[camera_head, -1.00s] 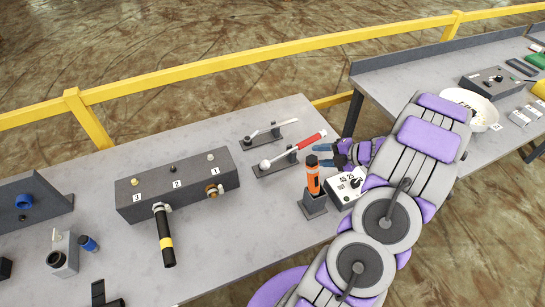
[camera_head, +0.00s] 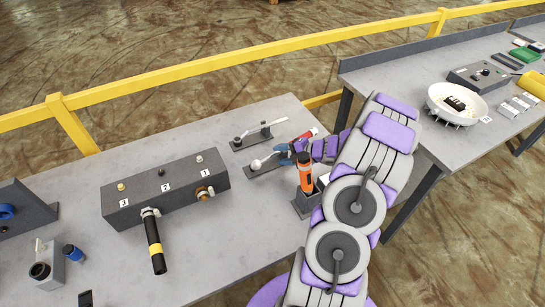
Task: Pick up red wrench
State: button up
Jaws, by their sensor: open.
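The red wrench (camera_head: 311,132) rests on a dark grey stand (camera_head: 247,171) near the back right of the left table. Its red end shows just beyond my gripper, and its middle is mostly hidden. My gripper (camera_head: 288,152) is open, with its blue fingertips at the wrench's middle. I cannot tell whether the fingers are around the wrench or only over it, or whether they touch it.
An orange-and-black tool (camera_head: 305,175) stands upright in a grey holder just in front of my gripper. A second stand with a light wrench (camera_head: 262,127) is behind. A grey numbered box (camera_head: 165,190) lies left. A white bowl (camera_head: 440,112) sits on the right table.

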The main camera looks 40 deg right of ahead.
aim_at(275, 155)
jog(key=shift+b+x, duration=0.65)
jog(key=shift+x, duration=1.65)
grip_shut()
